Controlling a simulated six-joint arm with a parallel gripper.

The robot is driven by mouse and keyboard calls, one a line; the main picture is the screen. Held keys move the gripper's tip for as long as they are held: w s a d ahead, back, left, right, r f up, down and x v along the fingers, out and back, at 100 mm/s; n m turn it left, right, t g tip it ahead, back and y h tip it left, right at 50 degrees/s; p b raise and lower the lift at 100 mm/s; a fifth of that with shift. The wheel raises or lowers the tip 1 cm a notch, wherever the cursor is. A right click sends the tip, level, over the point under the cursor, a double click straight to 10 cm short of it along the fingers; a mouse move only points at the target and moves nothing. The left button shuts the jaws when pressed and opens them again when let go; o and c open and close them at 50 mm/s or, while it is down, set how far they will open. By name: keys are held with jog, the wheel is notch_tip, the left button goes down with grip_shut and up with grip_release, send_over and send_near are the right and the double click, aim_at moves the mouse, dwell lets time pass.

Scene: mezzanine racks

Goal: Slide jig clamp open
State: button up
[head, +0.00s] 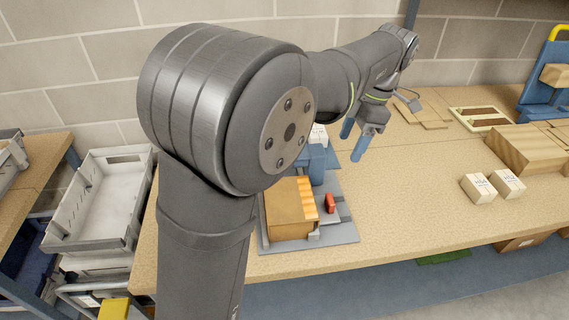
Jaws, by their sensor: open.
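The jig stands on a grey base plate (345,232) near the front edge of the bench, partly hidden behind my arm. On it are a brown block with an orange stepped edge (292,208), a small red piece (330,203) and a blue upright part (318,165). I cannot tell for sure which part is the sliding clamp; the red piece may be its handle. My gripper (355,143) has blue fingers, is open and empty, and hangs above the bench beyond and to the right of the red piece, apart from it.
Two small white boxes (478,188) and a wooden block (530,149) lie to the right. A shallow tray (482,119) and flat boards (423,113) lie at the back. A blue stand (545,80) is at far right. Grey totes (100,200) stand left.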

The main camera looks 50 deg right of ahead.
jog(key=s+d+f+t+y, duration=0.1)
jog(key=s+d+f+t, duration=0.1)
jog(key=s+f, duration=0.1)
send_near(331, 198)
jog(key=x, duration=1)
jog(key=shift+a+f, duration=0.1)
jog(key=shift+c, duration=0.2)
jog(key=c, duration=1.3)
jog(key=shift+s+d, duration=1.2)
jog(key=shift+d, duration=0.1)
jog(key=shift+c, duration=0.2)
jog(key=o, duration=1.4)
